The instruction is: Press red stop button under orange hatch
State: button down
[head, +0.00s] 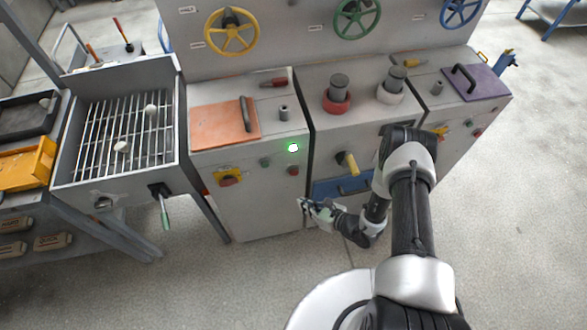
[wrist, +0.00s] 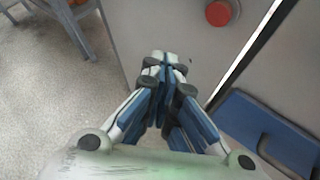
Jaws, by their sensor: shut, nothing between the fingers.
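The orange hatch (head: 222,124) lies flat and closed on top of the left console cabinet, with a dark bar handle (head: 245,114) at its right side. Whatever is under the hatch is hidden. My gripper (head: 303,204) is shut and empty, low in front of the cabinet fronts, below and to the right of the hatch. In the wrist view my gripper (wrist: 162,62) has its fingers together, close to the grey cabinet front. A red button (wrist: 218,13) shows on that front at the top of the wrist view; it is apart from the fingers.
A lit green button (head: 293,147), a red knob on a yellow plate (head: 229,178) and a yellow lever (head: 347,162) stick out of the fronts. A blue drawer (head: 342,187) is right of my gripper. A grated tray (head: 120,140) stands left. Floor in front is clear.

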aim_at(294, 172)
jog(key=shift+s+f, duration=0.15)
jog(key=shift+f, duration=0.1)
jog(key=w+a+b, duration=0.2)
jog(key=w+b, duration=0.1)
jog(key=w, duration=0.5)
jog(key=shift+w+a, duration=0.2)
jog(key=shift+w, duration=0.05)
jog(key=shift+w+b, duration=0.15)
jog(key=shift+b, duration=0.2)
dwell(1.2)
jog(key=shift+w+a, duration=0.1)
jog(key=shift+w, duration=0.15)
